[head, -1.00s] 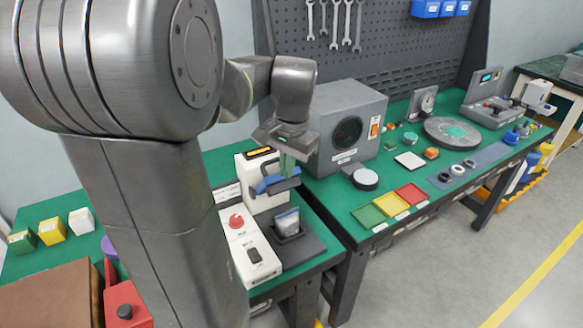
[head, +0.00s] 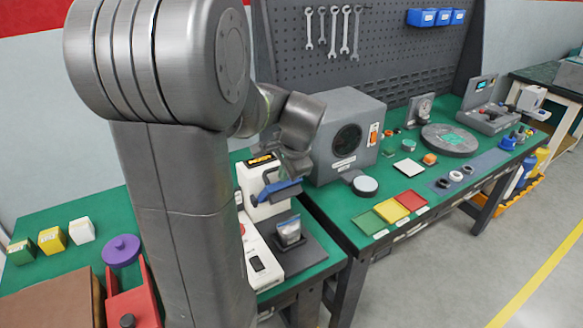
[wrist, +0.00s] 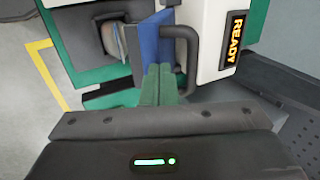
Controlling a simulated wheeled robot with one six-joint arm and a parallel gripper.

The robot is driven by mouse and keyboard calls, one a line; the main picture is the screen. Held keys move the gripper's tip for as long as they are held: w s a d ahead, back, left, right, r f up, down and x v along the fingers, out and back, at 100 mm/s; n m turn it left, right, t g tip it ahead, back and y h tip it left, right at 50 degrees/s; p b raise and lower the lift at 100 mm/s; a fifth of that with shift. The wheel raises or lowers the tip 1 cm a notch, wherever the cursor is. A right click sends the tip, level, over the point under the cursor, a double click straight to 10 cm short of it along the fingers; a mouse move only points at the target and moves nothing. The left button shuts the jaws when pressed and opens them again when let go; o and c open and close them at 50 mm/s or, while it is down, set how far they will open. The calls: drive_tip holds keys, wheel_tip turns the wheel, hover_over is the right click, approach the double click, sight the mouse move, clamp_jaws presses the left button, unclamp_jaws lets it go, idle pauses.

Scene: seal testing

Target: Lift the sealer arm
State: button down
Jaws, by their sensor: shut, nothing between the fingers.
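The sealer (head: 252,208) is a white machine on the left bench, with a lit READY display that also shows in the wrist view (wrist: 234,40). Its blue sealer arm (head: 280,190) reaches out over the dark base; the wrist view shows the blue bar (wrist: 152,42) beside a black handle (wrist: 192,50). My gripper (wrist: 160,70) has its green fingers shut and empty, right at the bar and handle. I cannot tell whether they touch. In the head view my gripper (head: 292,172) is just above the sealer arm. A pouch (head: 289,232) stands in the dark holder below.
A grey box with a round window (head: 345,135) stands close to the right of my gripper. Green, yellow and red trays (head: 390,210) lie on the right bench. A purple round thing (head: 121,250) and small boxes (head: 52,240) are at left.

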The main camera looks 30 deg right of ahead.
sight(276, 170)
drive_tip(key=shift+w+a, duration=0.1)
drive_tip(key=shift+w, duration=0.85)
drive_tip(key=shift+r, duration=0.15)
drive_tip(key=shift+w+r+p, duration=0.1)
drive_tip(key=shift+r+p, duration=0.05)
drive_tip(key=shift+p, duration=0.4)
drive_tip(key=shift+w+g+p, duration=0.25)
drive_tip(key=shift+g+p, duration=0.05)
drive_tip(key=shift+w+r+g+p, duration=0.25)
drive_tip(key=shift+w+g+p, duration=0.15)
drive_tip(key=shift+p, duration=0.3)
drive_tip(key=shift+w+a+r+p, duration=0.15)
drive_tip(key=shift+w+p, duration=0.3)
drive_tip(key=shift+w, duration=0.25)
drive_tip(key=shift+w+a+p, duration=0.15)
drive_tip(key=shift+w+p, duration=0.25)
drive_tip(key=shift+w, duration=2.3)
